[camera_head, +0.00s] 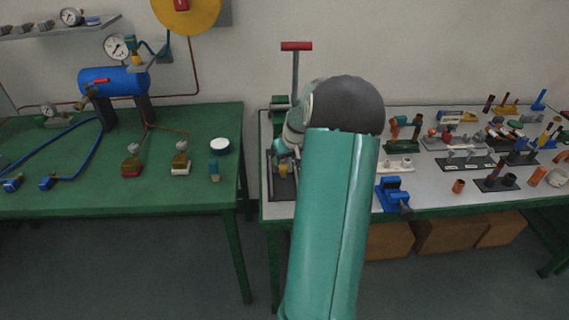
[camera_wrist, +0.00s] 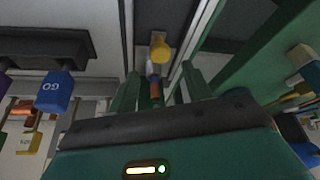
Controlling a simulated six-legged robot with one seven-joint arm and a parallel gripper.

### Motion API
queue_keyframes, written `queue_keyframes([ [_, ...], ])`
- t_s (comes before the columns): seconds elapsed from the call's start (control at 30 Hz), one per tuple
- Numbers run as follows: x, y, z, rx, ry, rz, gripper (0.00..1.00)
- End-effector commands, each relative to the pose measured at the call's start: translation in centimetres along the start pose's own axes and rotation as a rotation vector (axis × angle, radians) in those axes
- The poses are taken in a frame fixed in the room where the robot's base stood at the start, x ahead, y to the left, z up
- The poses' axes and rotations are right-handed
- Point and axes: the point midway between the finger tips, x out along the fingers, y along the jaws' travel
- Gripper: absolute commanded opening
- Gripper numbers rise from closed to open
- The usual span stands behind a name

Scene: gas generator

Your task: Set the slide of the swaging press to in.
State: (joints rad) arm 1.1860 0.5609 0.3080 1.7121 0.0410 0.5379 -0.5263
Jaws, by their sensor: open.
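The swaging press stands at the left end of the right-hand bench, with a red T-shaped handle (camera_head: 296,46) on an upright rod and a dark base (camera_head: 283,188). A small yellow part (camera_head: 284,170) shows low on it; I cannot tell for sure whether it belongs to the slide. In the wrist view a round yellow knob (camera_wrist: 160,48) lies beyond my gripper (camera_wrist: 160,84). My gripper's green fingers are open, one on each side of a small orange and blue piece (camera_wrist: 154,84); contact cannot be told. My arm hides much of the press in the head view.
A blue clamp-like tool (camera_head: 393,194) is at the bench's front edge right of my arm. Several fittings and small racks (camera_head: 466,162) crowd the bench further right. The green bench (camera_head: 75,185) stands left across a gap.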

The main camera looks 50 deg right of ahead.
Motion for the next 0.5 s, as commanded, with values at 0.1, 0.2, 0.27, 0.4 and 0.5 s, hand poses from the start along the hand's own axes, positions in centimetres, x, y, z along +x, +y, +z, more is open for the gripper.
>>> queue_keyframes([
  [0.1, -3.0, 0.1, 0.0, 0.0, 0.003, 0.004, 0.49],
  [0.2, -5.1, 0.1, 0.0, 0.001, 0.003, 0.003, 0.49],
  [0.27, -6.3, 0.1, 0.0, 0.0, 0.003, 0.003, 0.49],
  [0.4, -8.3, 0.1, 0.0, 0.001, 0.003, 0.003, 0.49],
  [0.5, -9.0, 0.1, 0.1, 0.001, 0.001, 0.002, 0.49],
])
